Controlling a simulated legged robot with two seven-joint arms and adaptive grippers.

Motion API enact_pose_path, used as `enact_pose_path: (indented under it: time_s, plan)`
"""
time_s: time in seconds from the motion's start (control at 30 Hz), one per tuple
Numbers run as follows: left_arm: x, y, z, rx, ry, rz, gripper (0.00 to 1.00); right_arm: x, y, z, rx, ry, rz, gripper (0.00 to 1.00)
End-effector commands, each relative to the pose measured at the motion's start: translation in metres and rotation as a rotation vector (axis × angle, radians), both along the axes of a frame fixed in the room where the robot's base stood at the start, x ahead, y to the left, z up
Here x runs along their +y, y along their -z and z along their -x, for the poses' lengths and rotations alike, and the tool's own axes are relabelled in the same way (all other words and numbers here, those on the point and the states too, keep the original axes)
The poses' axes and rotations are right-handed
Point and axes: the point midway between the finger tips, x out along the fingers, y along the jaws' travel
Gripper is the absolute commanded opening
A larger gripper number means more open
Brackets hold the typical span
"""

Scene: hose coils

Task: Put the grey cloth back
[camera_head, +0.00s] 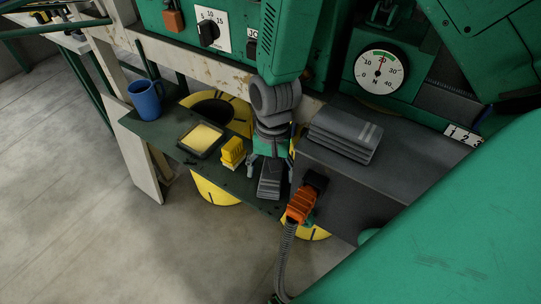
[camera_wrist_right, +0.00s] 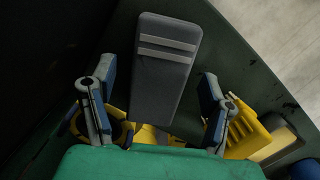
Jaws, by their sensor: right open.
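The grey cloth (camera_head: 269,188) lies folded on the dark green shelf (camera_head: 160,132), near its front edge. In the right wrist view the cloth (camera_wrist_right: 165,65) is a long folded strip with two pale stripes across it. My right gripper (camera_head: 270,168) points down over the shelf at the cloth's rear end. In its wrist view its two fingers (camera_wrist_right: 153,98) are spread, one on each side of the cloth, with gaps. It holds nothing. A stack of folded grey cloths (camera_head: 345,130) lies on the grey surface to the right. My left gripper is not in view.
A blue mug (camera_head: 146,100), a dark tray with a yellow pad (camera_head: 200,138) and a yellow block (camera_head: 232,151) stand left of the gripper. An orange hose fitting (camera_head: 301,204) is close on the right. A dial gauge (camera_head: 380,70) is behind the stack.

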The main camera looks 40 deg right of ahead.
Motion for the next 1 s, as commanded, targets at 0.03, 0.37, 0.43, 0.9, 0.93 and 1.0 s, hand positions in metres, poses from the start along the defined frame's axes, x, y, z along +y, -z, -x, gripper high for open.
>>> enact_pose_path:
  time_s: [0.03, 0.37, 0.43, 0.9, 0.93, 1.0]
  plan:
    - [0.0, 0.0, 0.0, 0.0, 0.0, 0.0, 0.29, 0.0, 0.0, 0.0, 0.0, 0.0, 0.0, 0.7]
    - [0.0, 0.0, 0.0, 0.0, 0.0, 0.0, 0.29, 0.0, 0.0, 0.0, 0.0, 0.0, 0.0, 0.7]
    - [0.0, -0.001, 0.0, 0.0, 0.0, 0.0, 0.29, 0.0, -0.001, 0.0, 0.0, 0.0, 0.0, 0.7]
    - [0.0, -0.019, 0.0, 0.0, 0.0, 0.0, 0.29, -0.002, -0.019, -0.002, 0.0, 0.0, 0.0, 0.7]
    - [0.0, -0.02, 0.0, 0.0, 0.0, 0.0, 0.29, -0.002, -0.02, -0.002, 0.0, 0.0, 0.0, 0.7]
    - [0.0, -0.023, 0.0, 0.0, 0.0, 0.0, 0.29, -0.002, -0.023, -0.002, 0.0, 0.0, 0.0, 0.7]
